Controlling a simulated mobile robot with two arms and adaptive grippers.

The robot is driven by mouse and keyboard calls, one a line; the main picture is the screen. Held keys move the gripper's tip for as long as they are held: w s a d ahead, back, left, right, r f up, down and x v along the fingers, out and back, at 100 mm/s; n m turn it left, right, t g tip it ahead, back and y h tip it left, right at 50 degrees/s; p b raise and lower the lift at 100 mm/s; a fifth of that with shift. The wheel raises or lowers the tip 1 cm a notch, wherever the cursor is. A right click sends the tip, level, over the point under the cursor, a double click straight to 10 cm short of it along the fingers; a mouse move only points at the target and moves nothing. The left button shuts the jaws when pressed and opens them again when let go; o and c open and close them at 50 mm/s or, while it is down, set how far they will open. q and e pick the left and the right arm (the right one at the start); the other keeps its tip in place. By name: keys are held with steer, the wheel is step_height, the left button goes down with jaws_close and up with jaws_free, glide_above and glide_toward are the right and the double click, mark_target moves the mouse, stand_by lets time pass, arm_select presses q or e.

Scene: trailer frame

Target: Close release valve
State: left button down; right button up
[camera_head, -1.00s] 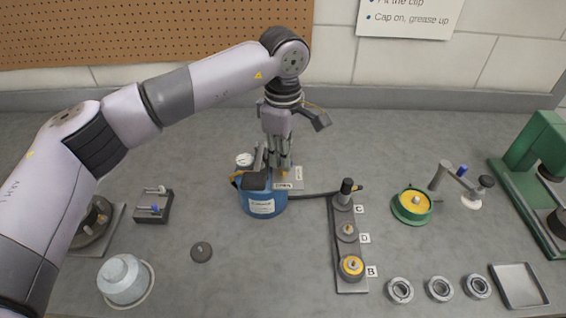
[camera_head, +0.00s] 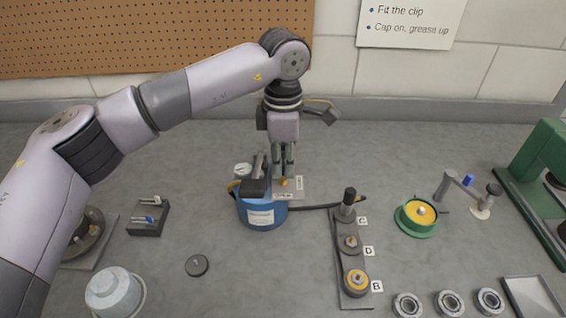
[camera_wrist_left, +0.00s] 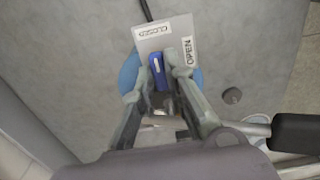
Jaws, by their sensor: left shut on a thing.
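A blue pump unit (camera_head: 262,216) with a gauge (camera_head: 243,170) and a black handle stands on the bench. A grey label plate (camera_head: 293,190) sits at its top right. In the left wrist view the plate (camera_wrist_left: 150,40) reads CLOSED along its far edge and OPEN on its right side. The small blue valve lever (camera_wrist_left: 157,72) lies over the plate, its long side running roughly toward the CLOSED label. My left gripper (camera_head: 285,170) points down over the plate and is shut on this lever, with a finger on each side. The lever's pivot is hidden. My right gripper is out of view.
A black hose (camera_head: 320,206) runs right from the pump. A rack (camera_head: 350,265) with parts stands at centre right, a green-rimmed part (camera_head: 417,217) beyond it. A small dark block (camera_head: 148,219) and a grey disc (camera_head: 197,265) lie left. Bench around the disc is clear.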

mark_target(283, 168)
arm_select(q)
steer(key=shift+r, duration=0.1)
steer(key=c, duration=1.9)
jaws_free()
step_height(283, 168, up, 12)
